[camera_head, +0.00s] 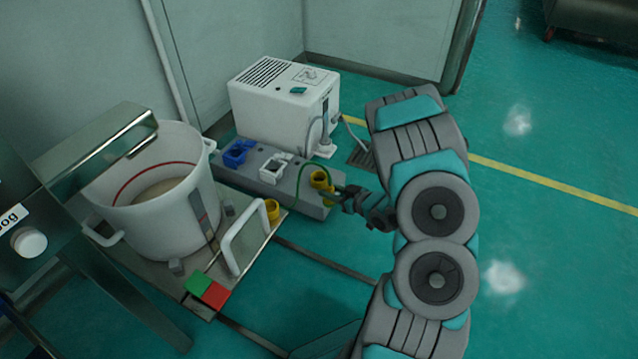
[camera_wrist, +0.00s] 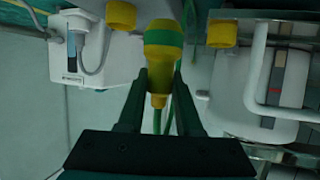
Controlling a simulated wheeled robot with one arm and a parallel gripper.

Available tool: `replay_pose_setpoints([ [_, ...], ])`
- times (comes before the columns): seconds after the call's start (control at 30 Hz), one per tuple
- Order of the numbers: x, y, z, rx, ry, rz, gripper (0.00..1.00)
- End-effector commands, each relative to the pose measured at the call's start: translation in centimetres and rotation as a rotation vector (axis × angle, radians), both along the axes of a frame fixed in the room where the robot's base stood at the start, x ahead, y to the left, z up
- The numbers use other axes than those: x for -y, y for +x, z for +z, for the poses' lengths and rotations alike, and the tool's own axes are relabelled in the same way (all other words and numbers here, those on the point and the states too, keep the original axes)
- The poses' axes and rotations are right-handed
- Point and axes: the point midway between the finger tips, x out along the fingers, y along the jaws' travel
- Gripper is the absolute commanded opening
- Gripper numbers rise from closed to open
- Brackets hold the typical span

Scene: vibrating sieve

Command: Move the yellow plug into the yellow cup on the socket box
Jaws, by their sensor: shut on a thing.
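The yellow plug (camera_wrist: 163,40), with a green band, is held between the two fingers of my gripper (camera_wrist: 160,80) in the wrist view. Its wide end points away from the gripper, and its green cable shows behind the fingers. The yellow cup (camera_wrist: 121,14) on the socket box is up and left of the plug there, apart from it in the picture. In the head view my gripper (camera_head: 343,193) is just right of the yellow cup (camera_head: 320,180) at the right end of the grey socket box (camera_head: 298,193). The plug is hard to make out there.
A blue socket (camera_head: 237,152) and a white socket (camera_head: 272,167) sit further left on the box. A second yellow cup (camera_head: 272,208) is on the sieve base, beside a white handle (camera_head: 244,240) and white pot (camera_head: 165,215). A white machine (camera_head: 285,100) stands behind.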

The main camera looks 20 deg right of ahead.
Motion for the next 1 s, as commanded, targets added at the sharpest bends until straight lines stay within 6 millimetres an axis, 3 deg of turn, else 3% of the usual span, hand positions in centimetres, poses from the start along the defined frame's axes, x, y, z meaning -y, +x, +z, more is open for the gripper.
replay_pose_setpoints([
  [0.17,0.2,0.9,-0.7,0.005,-0.001,0.005,0.0],
  [0.7,2.7,12.8,-1.7,0.007,-0.001,0.006,0.0],
  [1.0,3.3,15.2,-2.1,0.004,-0.001,0.003,0.0],
])
